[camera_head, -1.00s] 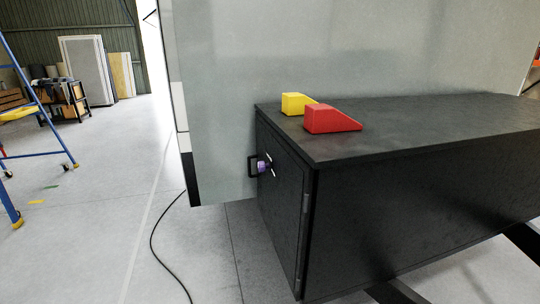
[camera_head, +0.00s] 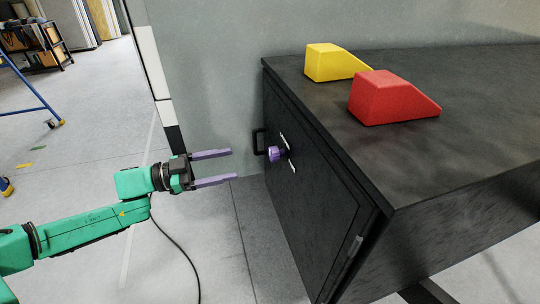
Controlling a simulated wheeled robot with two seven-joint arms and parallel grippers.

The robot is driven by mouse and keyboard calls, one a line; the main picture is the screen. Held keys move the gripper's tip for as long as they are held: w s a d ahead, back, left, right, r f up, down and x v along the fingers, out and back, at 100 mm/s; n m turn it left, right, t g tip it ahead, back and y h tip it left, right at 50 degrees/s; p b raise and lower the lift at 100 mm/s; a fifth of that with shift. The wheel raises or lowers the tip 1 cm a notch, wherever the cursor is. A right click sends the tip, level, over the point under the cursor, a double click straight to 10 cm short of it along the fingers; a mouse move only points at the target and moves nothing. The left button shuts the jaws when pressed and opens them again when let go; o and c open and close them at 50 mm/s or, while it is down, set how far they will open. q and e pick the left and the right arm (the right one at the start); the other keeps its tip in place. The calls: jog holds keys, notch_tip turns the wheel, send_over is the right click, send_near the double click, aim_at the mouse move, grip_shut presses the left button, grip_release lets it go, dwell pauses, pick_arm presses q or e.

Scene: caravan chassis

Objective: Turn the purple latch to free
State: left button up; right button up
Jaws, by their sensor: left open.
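The purple latch (camera_head: 276,154) is a small knob on the door (camera_head: 310,195) of a black box. A light marked plate sits behind it on the door. A black handle (camera_head: 258,142) is just to the left of the latch. My left gripper (camera_head: 233,166) comes in from the left on a green arm. Its two purple-grey fingers are apart, with nothing between them, and point right toward the latch. A gap shows between the fingertips and the latch. My right gripper is not in view.
A yellow wedge (camera_head: 335,62) and a red wedge (camera_head: 388,98) lie on top of the black box (camera_head: 460,110). A grey wall (camera_head: 210,60) rises behind it. A black cable (camera_head: 183,245) runs over the floor below my arm. A blue ladder (camera_head: 30,88) stands at the far left.

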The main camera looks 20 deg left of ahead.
aim_at(270, 156)
pick_arm(q)
jog(key=p+x, duration=0.1)
jog(key=x, duration=0.4)
jog(key=p+x, duration=0.1)
jog(key=x, duration=0.5)
jog(key=shift+w+a, duration=0.2)
jog(key=shift+w, duration=0.05)
jog(key=shift+w+d+f, duration=0.2)
jog(key=shift+w+d, duration=0.05)
jog(key=shift+d, duration=0.2)
jog(key=shift+a+f, duration=0.1)
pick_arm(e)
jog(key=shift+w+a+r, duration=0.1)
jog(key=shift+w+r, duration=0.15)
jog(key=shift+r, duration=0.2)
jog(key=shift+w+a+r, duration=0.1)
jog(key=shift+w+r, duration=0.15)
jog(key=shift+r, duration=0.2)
pick_arm(q)
grip_shut()
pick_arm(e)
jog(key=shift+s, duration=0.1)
